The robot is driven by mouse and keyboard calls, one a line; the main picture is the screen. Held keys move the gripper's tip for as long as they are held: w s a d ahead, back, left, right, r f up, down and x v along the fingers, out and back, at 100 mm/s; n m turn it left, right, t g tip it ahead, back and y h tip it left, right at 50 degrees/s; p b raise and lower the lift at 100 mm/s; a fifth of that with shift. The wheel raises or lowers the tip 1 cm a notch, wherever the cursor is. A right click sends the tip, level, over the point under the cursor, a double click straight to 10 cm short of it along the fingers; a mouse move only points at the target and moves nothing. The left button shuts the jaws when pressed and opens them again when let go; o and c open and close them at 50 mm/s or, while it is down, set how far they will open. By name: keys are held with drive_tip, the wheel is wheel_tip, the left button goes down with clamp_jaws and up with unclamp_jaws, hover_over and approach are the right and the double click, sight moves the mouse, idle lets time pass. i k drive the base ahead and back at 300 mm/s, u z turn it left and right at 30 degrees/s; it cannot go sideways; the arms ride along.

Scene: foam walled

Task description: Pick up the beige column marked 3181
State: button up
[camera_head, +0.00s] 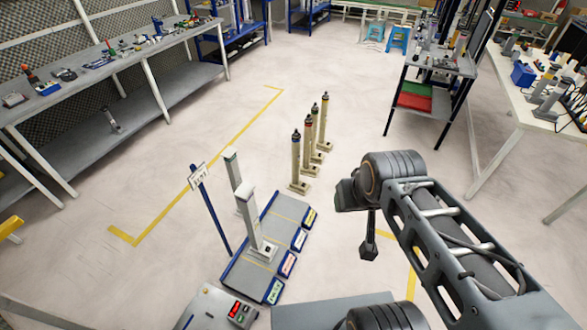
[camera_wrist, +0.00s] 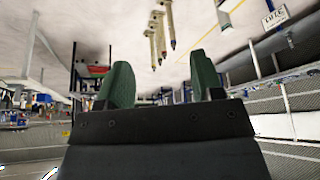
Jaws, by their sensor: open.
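Several beige columns with dark tips stand upright on square bases in a row on the floor, in the middle of the head view. The nearest beige column (camera_head: 296,162) has a blue-black top; the one behind it (camera_head: 307,148) has a red band. I cannot read 3181 on any of them. In the wrist view, which is upside down, beige columns (camera_wrist: 169,22) hang from the top edge, beyond the fingers. My gripper (camera_wrist: 162,85) is open and empty, its two green fingers apart. It is clear of the columns.
Two pale columns (camera_head: 246,210) stand at a low blue-edged grey rack (camera_head: 262,250) with coloured labels, left of the row. A signpost (camera_head: 210,205) stands beside it. Benches line the left and right. A shelf cart (camera_head: 432,80) stands behind. Floor around the row is open.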

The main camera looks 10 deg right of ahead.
sight(296, 186)
drive_tip(key=z, duration=1.1)
drive_tip(key=i, duration=3.35)
drive_tip(key=u, duration=3.8)
drive_tip(key=i, duration=0.5)
drive_tip(key=u, duration=0.05)
